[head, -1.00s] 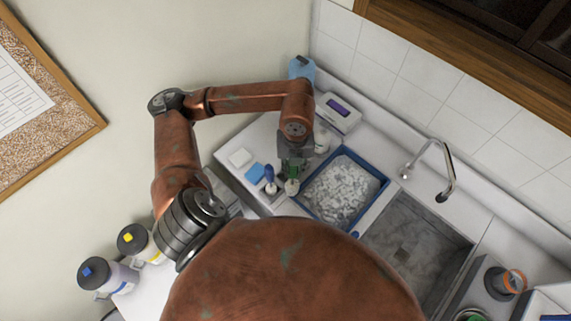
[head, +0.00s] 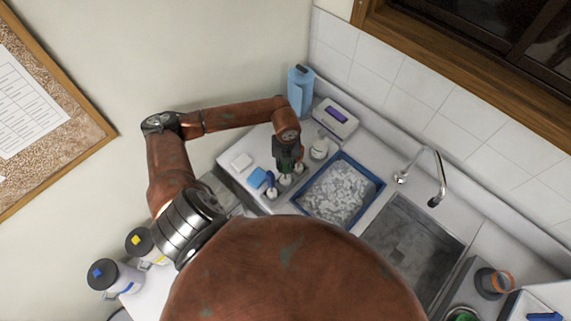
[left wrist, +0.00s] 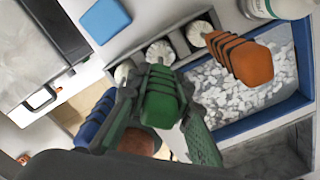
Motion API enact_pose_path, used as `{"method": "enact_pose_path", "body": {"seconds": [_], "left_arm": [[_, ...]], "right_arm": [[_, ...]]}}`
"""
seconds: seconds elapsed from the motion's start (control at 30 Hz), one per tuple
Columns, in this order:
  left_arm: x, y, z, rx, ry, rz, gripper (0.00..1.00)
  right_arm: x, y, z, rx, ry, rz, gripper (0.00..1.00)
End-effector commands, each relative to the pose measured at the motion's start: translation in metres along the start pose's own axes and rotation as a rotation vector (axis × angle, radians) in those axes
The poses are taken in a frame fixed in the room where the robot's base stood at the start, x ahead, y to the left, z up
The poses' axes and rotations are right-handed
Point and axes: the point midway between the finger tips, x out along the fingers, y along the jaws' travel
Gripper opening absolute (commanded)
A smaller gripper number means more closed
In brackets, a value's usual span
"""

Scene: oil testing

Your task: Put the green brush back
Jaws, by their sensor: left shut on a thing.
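My left gripper (head: 288,163) is shut on the green brush (left wrist: 160,97). Its two fingers (left wrist: 160,110) sit on either side of the green ridged handle in the left wrist view. The handle is beside a row of white round pieces (left wrist: 160,52) on a grey holder (left wrist: 178,43). The lower end of the green brush is hidden, so I cannot tell whether it is seated. An orange brush (left wrist: 240,58) stands to its right and a blue brush (left wrist: 96,120) to its left. The right gripper is not in view.
A blue-rimmed tray (head: 376,190) of white chips lies right of the holder. Beyond it are a sink (head: 410,235) and a faucet (head: 437,175). A white bottle (head: 319,149), a blue bottle (head: 300,88) and a meter (head: 336,117) stand behind the gripper.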

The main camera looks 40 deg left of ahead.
Motion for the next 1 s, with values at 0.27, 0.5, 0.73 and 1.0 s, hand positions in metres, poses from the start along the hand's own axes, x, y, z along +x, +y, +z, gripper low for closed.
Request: {"method": "enact_pose_path", "body": {"seconds": [0.27, 0.5, 0.73, 1.0], "left_arm": [[0.0026, -0.0004, 0.0, 0.0, 0.0, -0.001, 0.0], [0.0037, -0.0004, 0.0, 0.0, 0.0, -0.001, 0.31], [0.0035, -0.0004, 0.0, 0.0, 0.0, -0.001, 0.37], [-0.0039, -0.0009, 0.0011, 0.0, -0.003, -0.002, 0.37]], "right_arm": [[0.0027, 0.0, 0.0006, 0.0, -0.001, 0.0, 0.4], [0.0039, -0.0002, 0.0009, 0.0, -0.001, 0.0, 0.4], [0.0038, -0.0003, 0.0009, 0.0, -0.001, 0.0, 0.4], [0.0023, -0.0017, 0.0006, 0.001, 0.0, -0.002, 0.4]]}}
